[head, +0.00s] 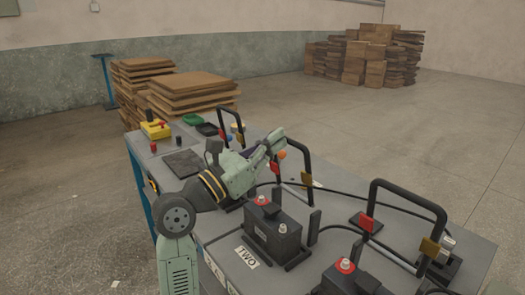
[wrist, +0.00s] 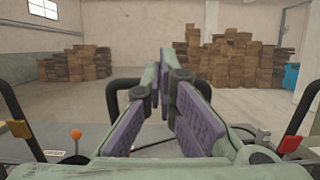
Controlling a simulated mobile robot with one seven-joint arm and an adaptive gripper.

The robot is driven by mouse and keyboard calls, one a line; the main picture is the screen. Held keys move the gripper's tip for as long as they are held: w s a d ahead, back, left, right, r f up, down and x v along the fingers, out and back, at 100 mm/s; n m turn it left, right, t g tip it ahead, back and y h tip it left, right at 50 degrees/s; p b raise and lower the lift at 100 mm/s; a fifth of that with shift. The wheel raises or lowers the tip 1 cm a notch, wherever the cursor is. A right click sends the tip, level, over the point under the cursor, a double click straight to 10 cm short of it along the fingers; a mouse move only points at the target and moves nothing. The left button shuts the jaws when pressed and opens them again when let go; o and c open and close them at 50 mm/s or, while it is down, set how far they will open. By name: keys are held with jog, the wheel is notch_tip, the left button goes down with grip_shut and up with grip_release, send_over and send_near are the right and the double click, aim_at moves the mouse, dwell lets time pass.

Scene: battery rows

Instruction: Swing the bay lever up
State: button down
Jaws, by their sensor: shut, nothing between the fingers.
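A lever with an orange ball knob (head: 282,154) stands beside my gripper in the head view; its knob (wrist: 76,134) also shows at the left of the wrist view, on a dark stem by a small white label. Much of its lower part is hidden in the head view. My gripper (head: 276,140) is shut and empty, reaching over the bench behind the bay marked TWO. In the wrist view my gripper (wrist: 171,70) has its purple-padded fingers ahead, to the right of the knob and apart from it. I cannot tell which bay the lever belongs to.
Black hoops with red and yellow blocks rise from the bench (head: 218,250), one hoop (head: 405,190) at the right. A dark battery (head: 270,228) sits in bay TWO, another (head: 348,278) nearer. A yellow box (head: 155,130) stands at the far left end.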

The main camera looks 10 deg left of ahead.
jog(key=shift+w+d+r, duration=0.25)
jog(key=shift+w+d, duration=0.05)
jog(key=shift+w, duration=0.15)
dwell(0.3)
jog(key=shift+r, duration=0.1)
